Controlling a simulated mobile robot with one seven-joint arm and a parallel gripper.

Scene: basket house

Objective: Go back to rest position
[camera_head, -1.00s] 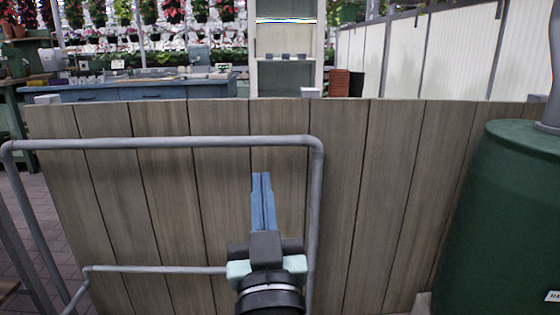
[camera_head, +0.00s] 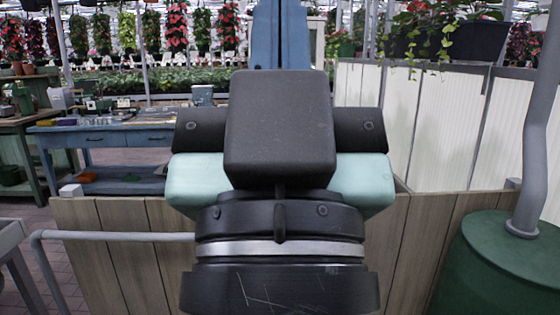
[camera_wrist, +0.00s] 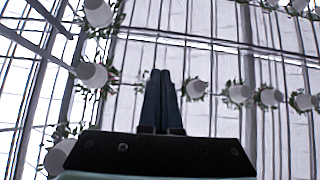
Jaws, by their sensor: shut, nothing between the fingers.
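My gripper (camera_head: 280,35) stands large in the middle of the head view, pointing upward, with its blue fingers together and nothing between them. The black wrist and pale green body below it hide the middle of the scene. In the wrist view my gripper (camera_wrist: 163,85) also shows its two dark fingers side by side, aimed at the roof. No object is in or against the fingers.
A wooden plank wall (camera_head: 130,240) stands in front of me. A green barrel (camera_head: 495,270) with a grey pipe is at the right. A blue table (camera_head: 110,135) stands at the back left. White hanging pots (camera_wrist: 92,75) show overhead, apart from my gripper.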

